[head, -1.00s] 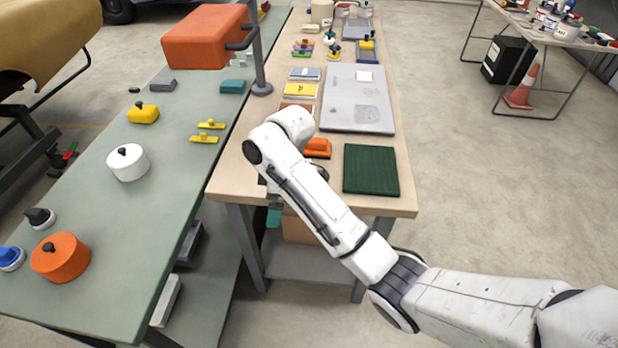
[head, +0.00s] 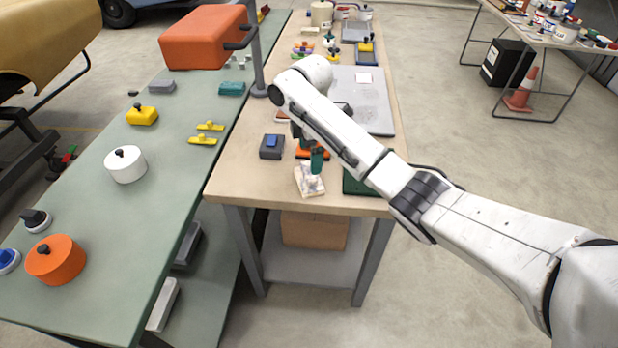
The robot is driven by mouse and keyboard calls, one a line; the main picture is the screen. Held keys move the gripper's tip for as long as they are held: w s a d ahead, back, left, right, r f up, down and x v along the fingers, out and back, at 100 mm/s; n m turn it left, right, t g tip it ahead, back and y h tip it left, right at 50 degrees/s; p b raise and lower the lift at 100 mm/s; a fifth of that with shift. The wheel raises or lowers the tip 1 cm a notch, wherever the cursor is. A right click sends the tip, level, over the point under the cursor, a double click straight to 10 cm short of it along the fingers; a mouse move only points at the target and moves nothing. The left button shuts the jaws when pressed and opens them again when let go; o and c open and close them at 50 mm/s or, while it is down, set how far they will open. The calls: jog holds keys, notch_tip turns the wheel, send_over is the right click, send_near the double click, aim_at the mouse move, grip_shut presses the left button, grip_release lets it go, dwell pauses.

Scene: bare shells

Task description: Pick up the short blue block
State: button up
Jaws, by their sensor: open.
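A small blue block (head: 272,140) lies on top of a dark grey block (head: 271,152) on the wooden bench, left of my gripper. My gripper (head: 316,160) is over the near part of the bench, partly hidden behind my white forearm.
An orange piece (head: 304,153) and a dark green mat (head: 355,182) are close to my gripper, partly covered. A grey laptop-like slab (head: 372,100) lies behind the arm. A lamp post (head: 259,60) stands at the left. The bench's near-left corner is clear.

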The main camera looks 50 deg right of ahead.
aim_at(309, 176)
jog(key=shift+a+f+p, duration=0.15)
jog(key=shift+f+p, duration=0.4)
jog(key=shift+f, duration=2.15)
jog(key=shift+c, duration=0.4)
jog(key=c, duration=0.9)
jog(key=shift+o, duration=0.2)
jog(key=shift+w+r, duration=0.1)
jog(key=shift+r, duration=0.05)
